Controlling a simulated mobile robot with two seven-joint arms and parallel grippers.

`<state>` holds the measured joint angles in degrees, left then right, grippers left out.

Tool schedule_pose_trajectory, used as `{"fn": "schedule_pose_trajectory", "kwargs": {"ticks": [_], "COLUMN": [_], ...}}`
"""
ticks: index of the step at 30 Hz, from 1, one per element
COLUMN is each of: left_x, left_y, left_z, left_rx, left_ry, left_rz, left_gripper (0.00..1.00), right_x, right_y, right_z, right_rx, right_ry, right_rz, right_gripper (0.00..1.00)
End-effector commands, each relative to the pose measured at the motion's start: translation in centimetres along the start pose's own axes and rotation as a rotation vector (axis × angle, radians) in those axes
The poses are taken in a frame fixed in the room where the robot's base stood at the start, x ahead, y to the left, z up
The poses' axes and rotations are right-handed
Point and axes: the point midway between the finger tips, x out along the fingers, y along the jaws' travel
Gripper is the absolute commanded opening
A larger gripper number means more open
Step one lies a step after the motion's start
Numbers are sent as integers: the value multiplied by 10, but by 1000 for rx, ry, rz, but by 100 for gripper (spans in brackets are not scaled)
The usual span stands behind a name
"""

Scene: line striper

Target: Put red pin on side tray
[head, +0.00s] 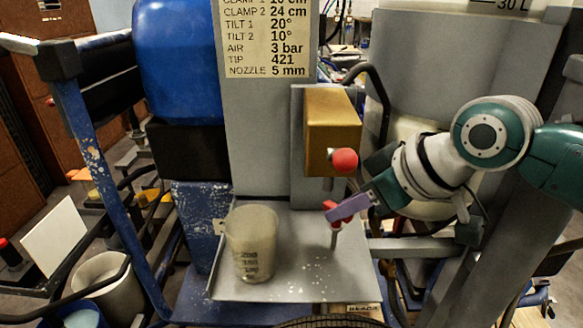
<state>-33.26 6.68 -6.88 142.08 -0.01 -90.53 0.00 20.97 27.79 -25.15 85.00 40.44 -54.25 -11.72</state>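The red pin (333,214) has a red head and a thin metal shaft that points down. It shows at the right part of the grey side tray (315,281). My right gripper (338,210), with purple fingers, reaches in from the right and appears shut on the pin's red head. The shaft is upright over the tray; I cannot tell whether its tip touches the tray surface. My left gripper is not in view.
A cloudy measuring beaker (251,245) stands on the tray's left part. A gold block (331,118) with a red ball knob (344,160) sits above the tray. A settings plate (265,40) is behind.

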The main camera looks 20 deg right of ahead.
Motion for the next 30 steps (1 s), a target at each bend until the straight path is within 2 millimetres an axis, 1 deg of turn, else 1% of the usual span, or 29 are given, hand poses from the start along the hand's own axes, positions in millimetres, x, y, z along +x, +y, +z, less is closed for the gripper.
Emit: {"fn": "schedule_pose_trajectory", "kwargs": {"ticks": [1,8,14,17,20,27,30], "left_x": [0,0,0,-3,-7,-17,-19], "left_y": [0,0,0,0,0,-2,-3], "left_z": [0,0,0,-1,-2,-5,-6], "left_rx": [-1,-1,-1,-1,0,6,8], "left_ry": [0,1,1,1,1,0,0], "left_rz": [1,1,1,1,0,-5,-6], "left_gripper": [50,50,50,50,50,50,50], "right_x": [0,0,0,-4,-15,-56,-68], "right_y": [0,0,0,0,1,0,0], "right_z": [1,1,0,-3,-3,-3,-2], "right_rx": [0,0,0,-1,-1,-3,-2], "right_ry": [-1,-1,-1,0,1,0,-1], "right_rz": [-1,-1,0,0,1,0,0], "right_gripper": [24,49,49,49,49,49,49]}}
